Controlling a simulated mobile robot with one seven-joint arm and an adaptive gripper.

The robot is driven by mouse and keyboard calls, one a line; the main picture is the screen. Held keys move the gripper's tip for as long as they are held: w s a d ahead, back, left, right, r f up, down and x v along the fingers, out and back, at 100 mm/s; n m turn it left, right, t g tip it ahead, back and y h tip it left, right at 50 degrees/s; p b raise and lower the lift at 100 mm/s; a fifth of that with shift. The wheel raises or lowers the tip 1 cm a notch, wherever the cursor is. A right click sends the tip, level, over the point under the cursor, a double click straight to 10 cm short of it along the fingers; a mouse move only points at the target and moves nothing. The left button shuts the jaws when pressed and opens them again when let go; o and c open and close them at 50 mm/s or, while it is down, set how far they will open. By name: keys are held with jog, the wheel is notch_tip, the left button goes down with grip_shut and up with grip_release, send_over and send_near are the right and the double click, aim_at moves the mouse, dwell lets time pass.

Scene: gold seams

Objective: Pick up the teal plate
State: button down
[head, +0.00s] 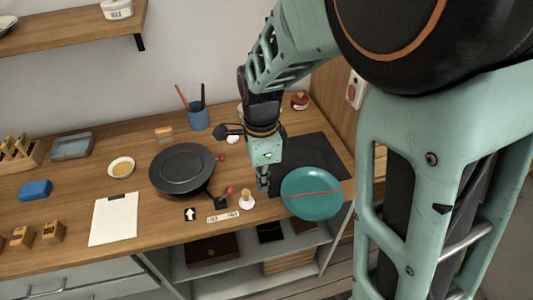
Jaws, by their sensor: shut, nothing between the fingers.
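The teal plate (308,207) lies at the right end of the wooden worktop, close to its front edge. A thin red line runs across its face. Part of it rests on a dark mat (318,155). My gripper (263,186) points down just left of the plate, beside its left rim. The gripper is shut and empty. From this view I cannot tell whether the fingertips touch the plate or the mat.
Left of my gripper are a dark round plate (182,168), a small wooden-topped item (247,199) and a label strip (222,216). A blue cup (198,118) with sticks stands behind. A clipboard (114,219) lies at left. The front edge drops to open shelves (215,270).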

aim_at(283, 198)
notch_tip(283, 198, down, 9)
jog(key=shift+d+f+b, duration=0.1)
jog(key=shift+b, duration=0.25)
jog(key=shift+w+d+r, duration=0.2)
jog(key=shift+d, duration=0.45)
jog(key=shift+w+d+r, duration=0.15)
jog(key=shift+d, duration=0.45)
jog(key=shift+w+d, duration=0.15)
jog(key=shift+d, duration=0.5)
jog(key=shift+w+d, duration=0.25)
jog(key=shift+d, duration=0.7)
jog(key=shift+a+p, duration=0.15)
jog(key=shift+p, duration=0.15)
